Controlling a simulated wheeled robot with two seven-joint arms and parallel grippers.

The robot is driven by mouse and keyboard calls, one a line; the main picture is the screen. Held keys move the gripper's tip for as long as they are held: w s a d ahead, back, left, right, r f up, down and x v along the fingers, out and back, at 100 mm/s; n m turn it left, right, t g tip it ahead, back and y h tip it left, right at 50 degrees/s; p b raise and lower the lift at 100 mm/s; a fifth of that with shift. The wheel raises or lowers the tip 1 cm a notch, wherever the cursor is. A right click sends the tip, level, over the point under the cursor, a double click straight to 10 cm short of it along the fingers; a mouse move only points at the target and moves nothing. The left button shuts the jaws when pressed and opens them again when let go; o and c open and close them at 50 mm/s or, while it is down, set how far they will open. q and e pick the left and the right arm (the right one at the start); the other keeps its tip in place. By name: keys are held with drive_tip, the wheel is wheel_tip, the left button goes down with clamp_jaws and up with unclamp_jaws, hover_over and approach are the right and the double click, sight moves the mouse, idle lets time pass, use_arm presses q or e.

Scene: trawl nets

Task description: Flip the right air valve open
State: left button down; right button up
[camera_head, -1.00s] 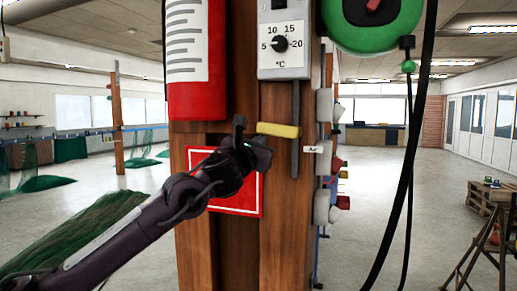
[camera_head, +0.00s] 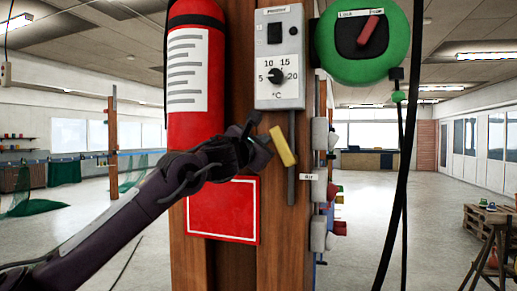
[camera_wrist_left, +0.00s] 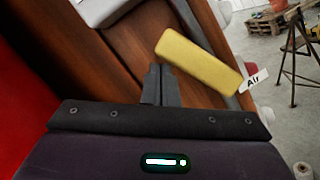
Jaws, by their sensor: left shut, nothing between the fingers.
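The air valve's yellow handle (camera_head: 283,147) is on the grey pipe (camera_head: 291,185) on the wooden post, above a small "Air" label (camera_head: 308,176). It is steeply tilted, its upper end leaning left and its lower end right. My left gripper (camera_head: 263,143) is shut and empty, just left of the handle. In the left wrist view, the shut fingertips (camera_wrist_left: 158,72) are right by the edge of the yellow handle (camera_wrist_left: 198,60); I cannot tell if they touch. My right gripper is not in view.
A fire extinguisher (camera_head: 194,100) and a red sign (camera_head: 224,210) are on the post left of the handle. A thermostat box (camera_head: 279,90) is above it. A green reel (camera_head: 334,50) and grey sockets (camera_head: 319,190) are at right. A dark cable (camera_head: 403,150) hangs there.

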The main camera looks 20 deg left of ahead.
sight(276, 130)
use_arm(q)
drive_tip(key=shift+d+r, duration=0.45)
drive_tip(key=shift+r, duration=0.05)
drive_tip(key=shift+d+r, duration=0.3)
drive_tip(key=shift+d, duration=0.2)
drive_tip(key=shift+d+r, duration=0.25)
drive_tip(key=shift+d, duration=0.25)
drive_tip(key=shift+a, duration=0.1)
